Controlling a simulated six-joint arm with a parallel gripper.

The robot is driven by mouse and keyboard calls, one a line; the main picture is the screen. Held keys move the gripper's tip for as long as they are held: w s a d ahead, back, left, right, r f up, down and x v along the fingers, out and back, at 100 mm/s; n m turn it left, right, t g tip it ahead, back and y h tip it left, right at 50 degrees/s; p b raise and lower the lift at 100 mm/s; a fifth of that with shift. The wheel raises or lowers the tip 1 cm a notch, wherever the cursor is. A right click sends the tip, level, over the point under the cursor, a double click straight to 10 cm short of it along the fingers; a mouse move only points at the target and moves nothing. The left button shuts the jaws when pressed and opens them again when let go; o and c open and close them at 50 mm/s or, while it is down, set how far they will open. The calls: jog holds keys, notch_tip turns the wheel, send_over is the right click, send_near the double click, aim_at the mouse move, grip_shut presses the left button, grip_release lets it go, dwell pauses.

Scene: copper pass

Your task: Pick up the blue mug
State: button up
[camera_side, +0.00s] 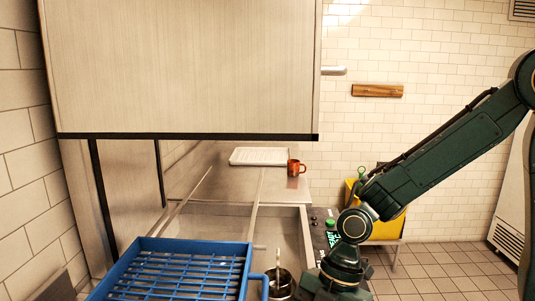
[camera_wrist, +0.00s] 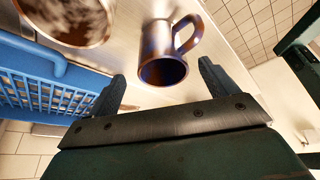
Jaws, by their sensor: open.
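In the wrist view, a shiny mug (camera_wrist: 168,48) with a dark blue inside and blue-brown reflections lies ahead of my gripper (camera_wrist: 161,72). Its mouth faces the camera and its handle is at the upper right. My gripper is open, with one finger on each side of the mug's mouth in the picture. I cannot tell whether either finger touches it. In the side view, only my wrist (camera_side: 345,260) shows at the bottom edge; the fingers are out of frame. I cannot make out a blue mug there.
A blue rack (camera_side: 180,262) stands at the front left, also in the wrist view (camera_wrist: 40,85). A metal vessel (camera_side: 280,285) is right of it. A red-orange mug (camera_side: 296,168) and a white tray (camera_side: 259,156) sit farther back. A large steel hood (camera_side: 185,70) hangs above.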

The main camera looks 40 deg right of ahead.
jog(key=shift+f, duration=0.15)
jog(key=shift+x, duration=2.55)
jog(key=shift+s, duration=0.1)
jog(key=c, duration=1.2)
notch_tip(320, 180, up, 20)
